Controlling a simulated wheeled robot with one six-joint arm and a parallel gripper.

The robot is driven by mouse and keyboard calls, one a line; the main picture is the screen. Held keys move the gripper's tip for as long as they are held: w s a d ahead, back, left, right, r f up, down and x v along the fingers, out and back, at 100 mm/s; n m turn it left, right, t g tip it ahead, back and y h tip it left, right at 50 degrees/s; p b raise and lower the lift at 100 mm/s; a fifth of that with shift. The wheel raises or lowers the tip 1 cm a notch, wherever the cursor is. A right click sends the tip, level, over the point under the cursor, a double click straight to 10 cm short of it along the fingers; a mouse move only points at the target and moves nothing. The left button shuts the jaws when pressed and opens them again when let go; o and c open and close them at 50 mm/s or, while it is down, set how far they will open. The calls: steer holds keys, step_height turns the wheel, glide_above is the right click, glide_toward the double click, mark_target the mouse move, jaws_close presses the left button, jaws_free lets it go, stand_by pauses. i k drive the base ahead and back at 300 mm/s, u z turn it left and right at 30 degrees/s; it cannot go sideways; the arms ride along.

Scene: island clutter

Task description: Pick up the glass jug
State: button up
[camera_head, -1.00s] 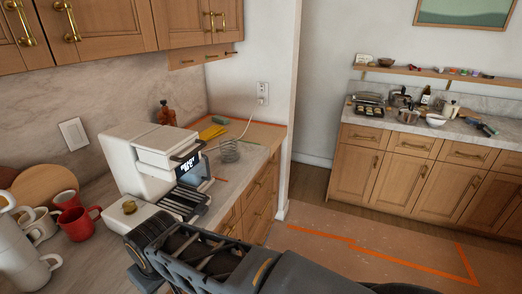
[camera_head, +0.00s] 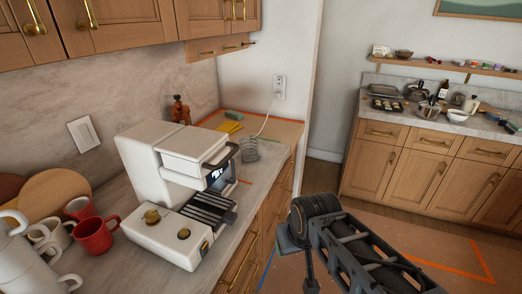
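A small clear, ringed vessel (camera_head: 249,149) stands on the counter beyond the coffee machine, close to the wall corner. It may be the glass jug, but it is too small to be sure. No other clear jug shows plainly. My dark arm crosses the lower right of the head view, to the right of the counter edge and well apart from the vessel. The fingers of my gripper cannot be made out.
A white coffee machine (camera_head: 172,165) stands in front of the vessel. Red mugs (camera_head: 95,236) and white pots (camera_head: 22,262) crowd the near left. A far counter (camera_head: 430,107) holds pots and bowls.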

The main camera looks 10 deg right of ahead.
mark_target(255, 150)
steer(key=z, duration=1.35)
steer(key=i, duration=2.3)
steer(key=u, duration=4.95)
